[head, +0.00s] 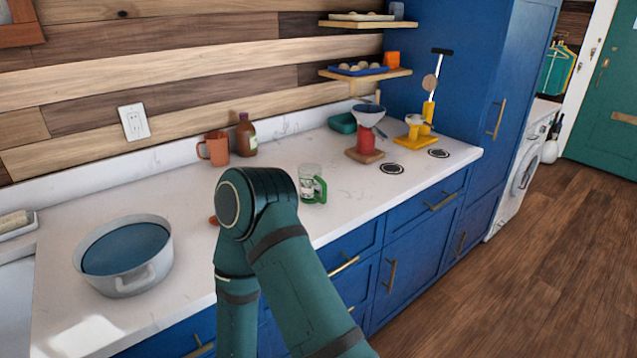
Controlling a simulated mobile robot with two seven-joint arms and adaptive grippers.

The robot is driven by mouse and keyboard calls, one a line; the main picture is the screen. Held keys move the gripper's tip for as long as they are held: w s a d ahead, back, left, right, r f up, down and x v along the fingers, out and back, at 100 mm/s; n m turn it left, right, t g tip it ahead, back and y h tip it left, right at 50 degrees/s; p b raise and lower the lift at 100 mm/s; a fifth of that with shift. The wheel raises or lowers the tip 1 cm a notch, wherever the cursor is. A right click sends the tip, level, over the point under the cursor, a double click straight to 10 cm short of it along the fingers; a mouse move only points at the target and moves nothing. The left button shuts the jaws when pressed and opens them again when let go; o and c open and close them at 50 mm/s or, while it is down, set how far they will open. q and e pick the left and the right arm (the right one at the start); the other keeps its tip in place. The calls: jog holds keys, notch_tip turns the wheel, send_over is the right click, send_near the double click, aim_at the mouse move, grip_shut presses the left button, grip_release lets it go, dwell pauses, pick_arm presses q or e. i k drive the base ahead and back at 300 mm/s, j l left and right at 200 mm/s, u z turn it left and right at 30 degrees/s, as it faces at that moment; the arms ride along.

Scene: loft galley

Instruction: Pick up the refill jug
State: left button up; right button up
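The refill jug looks to be the clear vessel with a green handle and green base (307,186). It stands upright on the white counter (300,150), near its front edge, with its handle toward the right. One of my green arms rises from the bottom of the head view, and its bent joint is left of the jug, in front of the counter. I cannot tell from the picture which arm it is. Neither gripper shows. A small orange-brown thing (213,220) is mostly hidden behind the arm.
A large pot (123,280) stands at the left. An orange mug (214,149) and a brown bottle (246,135) stand behind the jug. A red stand with a funnel (366,140) and a yellow stand (415,138) are to the right. The counter around the jug is mostly clear.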

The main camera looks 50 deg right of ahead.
aim_at(311, 181)
jog(key=k+l, duration=0.1)
jog(key=l, duration=1.2)
jog(key=k+l+u, duration=0.1)
jog(key=l, duration=0.55)
